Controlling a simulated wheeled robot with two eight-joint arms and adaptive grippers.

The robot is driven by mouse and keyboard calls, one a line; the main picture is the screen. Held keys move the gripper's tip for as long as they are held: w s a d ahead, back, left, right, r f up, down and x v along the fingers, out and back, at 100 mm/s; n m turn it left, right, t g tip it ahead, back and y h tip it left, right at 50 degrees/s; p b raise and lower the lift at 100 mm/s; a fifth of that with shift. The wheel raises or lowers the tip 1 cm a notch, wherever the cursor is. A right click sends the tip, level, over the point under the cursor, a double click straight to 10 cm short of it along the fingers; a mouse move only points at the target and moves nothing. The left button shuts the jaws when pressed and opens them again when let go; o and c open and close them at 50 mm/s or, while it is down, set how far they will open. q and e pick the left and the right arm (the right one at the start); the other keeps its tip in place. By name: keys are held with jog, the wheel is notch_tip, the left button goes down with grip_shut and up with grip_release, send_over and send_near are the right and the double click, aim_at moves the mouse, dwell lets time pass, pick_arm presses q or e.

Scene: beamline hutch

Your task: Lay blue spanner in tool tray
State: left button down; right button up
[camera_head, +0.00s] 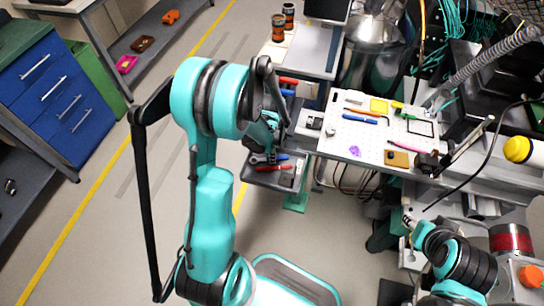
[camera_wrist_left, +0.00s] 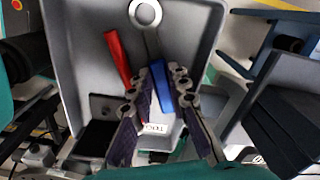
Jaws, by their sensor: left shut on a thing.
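The blue spanner (camera_wrist_left: 157,88) has a blue handle and a silver shaft with a ring end. In the left wrist view its handle is between the fingers of my left gripper (camera_wrist_left: 162,76), which is shut on it. The ring end points to the far side of the grey tool tray (camera_wrist_left: 75,65). I cannot tell whether the spanner touches the tray floor. My right arm shows at lower right; its gripper (camera_head: 409,222) is too unclear to read.
A red-handled tool (camera_wrist_left: 117,55) and a dark block (camera_wrist_left: 97,138) lie in the tray. A white perforated board (camera_head: 345,145) with several tools stands beside it. A blue drawer cabinet (camera_head: 45,95) is at far left. The floor between is clear.

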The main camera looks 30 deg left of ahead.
pick_arm(q)
jog(key=shift+r, duration=0.15)
jog(key=c, duration=1.7)
grip_release()
jog(key=shift+f, duration=0.2)
jog(key=shift+c, duration=0.2)
jog(key=shift+r, duration=0.1)
